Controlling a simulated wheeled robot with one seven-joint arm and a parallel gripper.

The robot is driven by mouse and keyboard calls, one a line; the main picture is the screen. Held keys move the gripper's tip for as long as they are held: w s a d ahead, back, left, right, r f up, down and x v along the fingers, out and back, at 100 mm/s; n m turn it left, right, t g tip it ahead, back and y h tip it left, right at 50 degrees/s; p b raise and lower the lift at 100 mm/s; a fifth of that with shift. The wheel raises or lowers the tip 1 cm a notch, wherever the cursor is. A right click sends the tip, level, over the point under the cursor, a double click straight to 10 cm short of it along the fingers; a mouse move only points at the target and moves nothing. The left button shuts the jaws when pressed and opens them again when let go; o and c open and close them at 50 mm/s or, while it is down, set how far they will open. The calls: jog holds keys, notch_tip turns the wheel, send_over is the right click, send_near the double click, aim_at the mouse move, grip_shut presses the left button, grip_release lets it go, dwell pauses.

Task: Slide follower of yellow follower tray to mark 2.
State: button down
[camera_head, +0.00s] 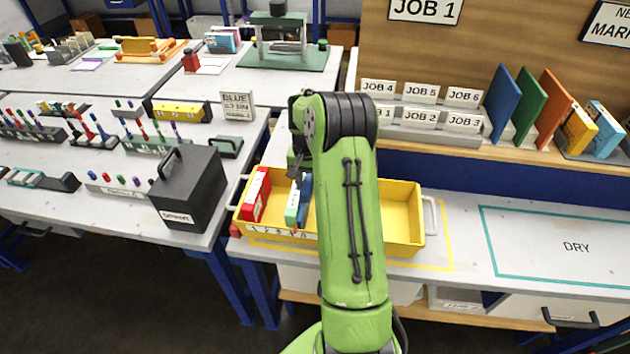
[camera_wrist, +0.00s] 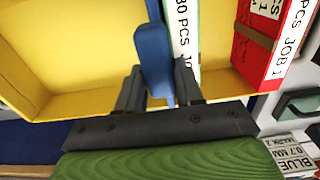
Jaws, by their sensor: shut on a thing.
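The yellow follower tray (camera_head: 385,247) sits on the bench, with a number strip (camera_head: 275,231) on its front wall at the left. A blue follower (camera_wrist: 153,55) stands upright across the tray; it also shows in the head view (camera_head: 306,195). My gripper (camera_wrist: 160,90) is shut on the lower, narrow part of the blue follower. The follower stands beside a white and mint-green box (camera_wrist: 186,35), with little or no gap visible. A red box (camera_wrist: 262,45) stands farther toward the tray's left end in the head view. My arm hides part of the tray and the strip's right end.
The tray's right part (camera_head: 403,210) is empty. A black box (camera_head: 188,190) with a handle stands on the bench to the left. A shelf of job cards (camera_head: 420,117) and leaning coloured panels (camera_head: 530,105) are behind. The DRY area (camera_head: 540,240) at right is clear.

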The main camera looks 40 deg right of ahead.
jog(key=w+a, duration=0.2)
jog(key=shift+w, duration=0.35)
jog(key=c, duration=0.8)
grip_release()
jog(key=shift+s, duration=0.1)
notch_tip(320, 180, up, 16)
jog(key=p, duration=0.3)
jog(key=shift+o, duration=0.3)
jog(key=shift+f, duration=0.1)
